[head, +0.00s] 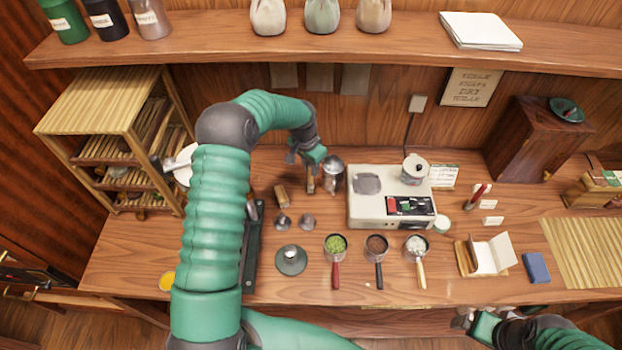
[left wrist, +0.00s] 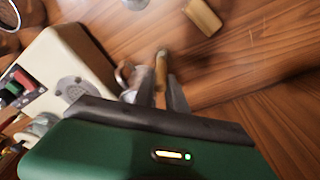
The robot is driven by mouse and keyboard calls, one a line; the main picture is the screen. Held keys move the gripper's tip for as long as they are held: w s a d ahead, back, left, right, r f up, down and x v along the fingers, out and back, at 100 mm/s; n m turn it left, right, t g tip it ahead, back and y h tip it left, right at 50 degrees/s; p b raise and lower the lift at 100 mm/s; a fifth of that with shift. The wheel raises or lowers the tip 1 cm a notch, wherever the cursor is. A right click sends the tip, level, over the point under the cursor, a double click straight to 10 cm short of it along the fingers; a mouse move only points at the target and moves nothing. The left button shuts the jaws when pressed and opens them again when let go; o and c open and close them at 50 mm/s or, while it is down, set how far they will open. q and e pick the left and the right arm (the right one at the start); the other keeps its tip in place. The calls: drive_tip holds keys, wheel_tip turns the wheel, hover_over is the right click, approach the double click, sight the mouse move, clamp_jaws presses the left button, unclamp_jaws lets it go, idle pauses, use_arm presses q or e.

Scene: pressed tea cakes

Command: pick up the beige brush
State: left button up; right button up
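A slim beige-brown piece, which I take for the beige brush (head: 310,182), stands by the metal pitcher on the bench. My left gripper (head: 305,158) is just above it in the head view. In the left wrist view the brush (left wrist: 161,68) lies between the two dark fingers of the left gripper (left wrist: 162,88). The gap around it is very small, and I cannot tell whether the fingers press on it. The brush's lower end is unclear. My right gripper (head: 466,318) is at the bottom right edge, away from the brush, its fingers too small to read.
The metal pitcher (head: 332,172) stands close to the brush, with the cream machine (head: 365,210) to its right. A short wooden block (head: 282,196) lies to the left. Several handled cups, including the green-filled one (head: 335,245), sit in front. A shelf (head: 380,48) runs above.

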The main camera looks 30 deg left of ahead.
use_arm(q)
drive_tip(key=shift+a, duration=0.1)
clamp_jaws()
drive_tip(key=shift+r, duration=0.3)
wheel_tip(320, 180, up, 6)
drive_tip(key=shift+w+f+b, duration=0.1)
drive_tip(key=shift+f+b, duration=0.1)
drive_tip(key=shift+b, duration=0.65)
drive_tip(key=shift+s+d+r+b, duration=0.25)
drive_tip(key=shift+s+r+b, duration=0.1)
drive_tip(key=shift+s, duration=0.15)
drive_tip(key=s+d+b, duration=0.3)
drive_tip(key=s+d, duration=0.6)
drive_tip(key=s, duration=0.5)
drive_tip(key=shift+s, duration=0.25)
